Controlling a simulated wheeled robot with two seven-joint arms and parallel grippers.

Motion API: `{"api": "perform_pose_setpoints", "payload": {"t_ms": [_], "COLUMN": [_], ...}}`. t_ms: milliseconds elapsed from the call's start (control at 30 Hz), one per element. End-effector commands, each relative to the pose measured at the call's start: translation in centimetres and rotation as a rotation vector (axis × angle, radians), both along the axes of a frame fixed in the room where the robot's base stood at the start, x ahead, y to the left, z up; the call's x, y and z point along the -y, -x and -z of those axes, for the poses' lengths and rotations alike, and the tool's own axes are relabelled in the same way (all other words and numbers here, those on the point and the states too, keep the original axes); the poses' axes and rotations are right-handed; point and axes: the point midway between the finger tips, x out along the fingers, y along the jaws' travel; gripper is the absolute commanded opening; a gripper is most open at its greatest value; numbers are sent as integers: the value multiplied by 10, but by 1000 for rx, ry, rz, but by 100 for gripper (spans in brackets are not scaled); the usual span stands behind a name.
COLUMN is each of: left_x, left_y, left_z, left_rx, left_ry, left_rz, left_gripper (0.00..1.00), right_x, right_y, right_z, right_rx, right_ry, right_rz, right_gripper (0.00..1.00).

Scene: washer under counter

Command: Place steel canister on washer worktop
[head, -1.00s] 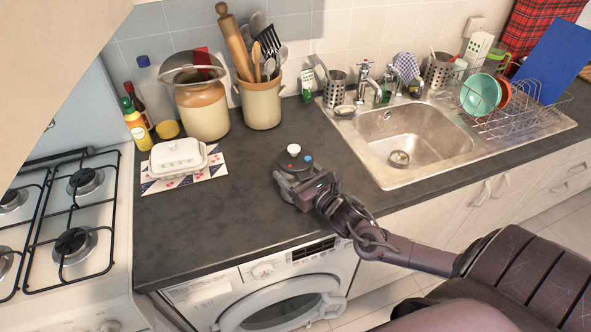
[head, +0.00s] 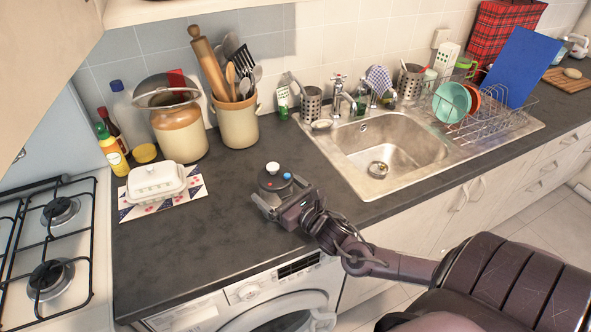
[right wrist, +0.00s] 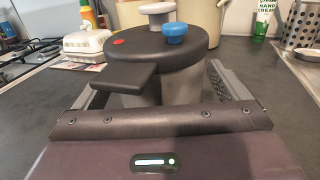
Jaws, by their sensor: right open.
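The steel canister (head: 274,180) has a black lid with a pale knob, a blue knob and a red dot. It stands upright on the dark worktop (head: 205,235) above the washer (head: 265,300). In the right wrist view the canister (right wrist: 180,86) shows its steel side and black handle. My right gripper (head: 279,198) is open at the worktop's front part, its fingers on either side of the canister. The right wrist view shows these fingers spread (right wrist: 152,84), with a gap at the right one. Contact at the left finger is hidden by the handle. My left gripper is not in view.
A white butter dish (head: 157,183) on a patterned mat stands left of the canister. A jar (head: 180,130) and a utensil crock (head: 237,122) stand behind. The sink (head: 390,145) is to the right, the gas hob (head: 50,250) to the left. Worktop in front is clear.

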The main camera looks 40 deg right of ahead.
Motion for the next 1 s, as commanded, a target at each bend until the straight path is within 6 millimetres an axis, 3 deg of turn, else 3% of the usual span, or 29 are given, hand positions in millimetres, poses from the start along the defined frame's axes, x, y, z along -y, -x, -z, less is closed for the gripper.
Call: {"api": "perform_pose_setpoints", "payload": {"t_ms": [400, 600, 1000], "left_x": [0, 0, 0], "left_y": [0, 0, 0], "left_z": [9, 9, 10], "left_rx": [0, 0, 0], "left_ry": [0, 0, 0], "left_rz": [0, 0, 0], "left_gripper": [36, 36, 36], "right_x": [5, 7, 8], "right_y": [72, 98, 110], "right_z": [3, 2, 0], "right_rx": [-6, -5, 0], "right_ry": [0, -1, 0], "right_rz": [-4, -3, -1], "right_gripper": [94, 94, 94]}}
